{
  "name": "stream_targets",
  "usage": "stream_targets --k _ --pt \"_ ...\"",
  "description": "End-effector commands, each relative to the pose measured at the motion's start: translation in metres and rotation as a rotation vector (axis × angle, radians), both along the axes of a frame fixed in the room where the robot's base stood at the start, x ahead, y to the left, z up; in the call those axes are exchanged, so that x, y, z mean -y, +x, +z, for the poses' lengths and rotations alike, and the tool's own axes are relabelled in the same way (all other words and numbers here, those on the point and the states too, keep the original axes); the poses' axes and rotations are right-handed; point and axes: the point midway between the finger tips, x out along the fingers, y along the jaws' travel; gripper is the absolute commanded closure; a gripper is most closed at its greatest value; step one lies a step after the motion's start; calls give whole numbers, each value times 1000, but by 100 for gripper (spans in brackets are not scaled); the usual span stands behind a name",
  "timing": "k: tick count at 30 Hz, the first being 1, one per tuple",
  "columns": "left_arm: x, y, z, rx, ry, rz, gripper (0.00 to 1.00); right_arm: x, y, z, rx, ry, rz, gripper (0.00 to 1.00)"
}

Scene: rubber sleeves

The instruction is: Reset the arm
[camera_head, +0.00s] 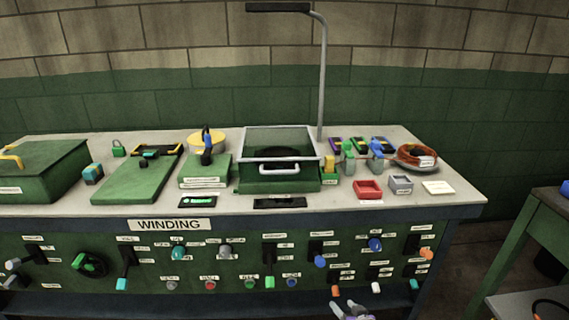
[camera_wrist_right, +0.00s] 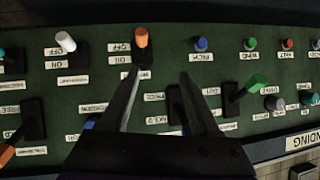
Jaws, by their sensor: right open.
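My right gripper (camera_head: 350,311) shows at the bottom edge of the head view, low in front of the green control panel (camera_head: 140,285). In the right wrist view its two dark fingers (camera_wrist_right: 160,76) are spread apart with nothing held between them. An orange-tipped switch (camera_wrist_right: 141,38) lies just beyond the tip of one finger, and I cannot tell whether they touch. A white-tipped switch (camera_wrist_right: 65,42) and a green-tipped lever (camera_wrist_right: 255,86) are on either side. My left gripper is in neither view.
The bench top (camera_head: 350,205) carries a green box (camera_head: 40,172), a lidded green case (camera_head: 278,178), a red tray (camera_head: 368,188) and a coil of orange wire (camera_head: 416,156). Levers and buttons stick out of the panel. A green side table (camera_head: 545,225) stands at the right.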

Motion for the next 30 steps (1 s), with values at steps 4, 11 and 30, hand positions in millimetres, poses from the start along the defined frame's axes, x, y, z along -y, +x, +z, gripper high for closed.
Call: stream_targets --k 4,11,30 --pt "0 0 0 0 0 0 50 -21 -38 46 -96 -8 38 37" --pt "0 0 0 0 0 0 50 -40 -117 93 -256 -35 59 37" --pt "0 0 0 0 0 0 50 -25 -336 115 -597 -182 -53 37"
